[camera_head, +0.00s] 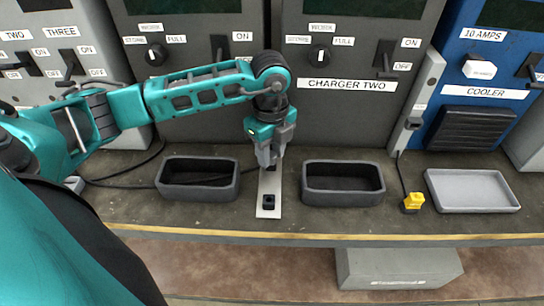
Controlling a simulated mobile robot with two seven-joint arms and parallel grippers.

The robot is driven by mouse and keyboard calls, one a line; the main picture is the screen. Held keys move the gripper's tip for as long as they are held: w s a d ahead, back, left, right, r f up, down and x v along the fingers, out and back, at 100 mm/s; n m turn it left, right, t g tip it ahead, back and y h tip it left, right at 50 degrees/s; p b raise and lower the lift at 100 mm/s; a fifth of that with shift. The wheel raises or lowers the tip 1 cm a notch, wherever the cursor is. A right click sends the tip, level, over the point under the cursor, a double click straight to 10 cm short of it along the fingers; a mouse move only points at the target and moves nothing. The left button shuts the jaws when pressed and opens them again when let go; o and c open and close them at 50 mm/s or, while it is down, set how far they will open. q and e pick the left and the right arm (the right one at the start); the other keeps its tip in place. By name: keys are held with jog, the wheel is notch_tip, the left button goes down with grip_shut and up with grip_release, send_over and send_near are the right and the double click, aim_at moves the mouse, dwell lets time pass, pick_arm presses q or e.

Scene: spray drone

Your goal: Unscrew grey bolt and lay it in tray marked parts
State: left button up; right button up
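My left gripper (268,160) points straight down over the far end of a light metal plate (267,212) on the bench. Its fingertips are small and close to the plate, and I cannot tell whether they are open or shut on something. A grey bolt cannot be made out; the fingers may hide it. A dark square fitting (269,201) sits on the plate's near end. No tray shows a readable "parts" mark. A shallow light grey tray (472,205) lies empty at the right. My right gripper is not in view.
Dark open bins stand left (198,192) and right (343,198) of the plate. Charger panels and a blue cooler panel (480,90) rise behind. A grey box (398,268) with an unreadable label sits below the bench edge.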

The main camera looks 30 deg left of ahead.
pick_arm(q)
grip_shut()
jog(key=shift+r+n+p, duration=0.15)
jog(key=shift+n+p, duration=0.35)
jog(key=shift+n, duration=0.2)
jog(key=n+p, duration=0.2)
jog(key=n, duration=0.2)
jog(key=n+p, duration=0.3)
jog(key=n, duration=0.2)
jog(key=shift+d+n, duration=0.1)
jog(key=shift+n, duration=0.6)
jog(key=shift+d+n, duration=0.1)
jog(key=shift+n, duration=1.4)
jog(key=shift+a, duration=0.2)
jog(key=o, duration=0.5)
grip_release()
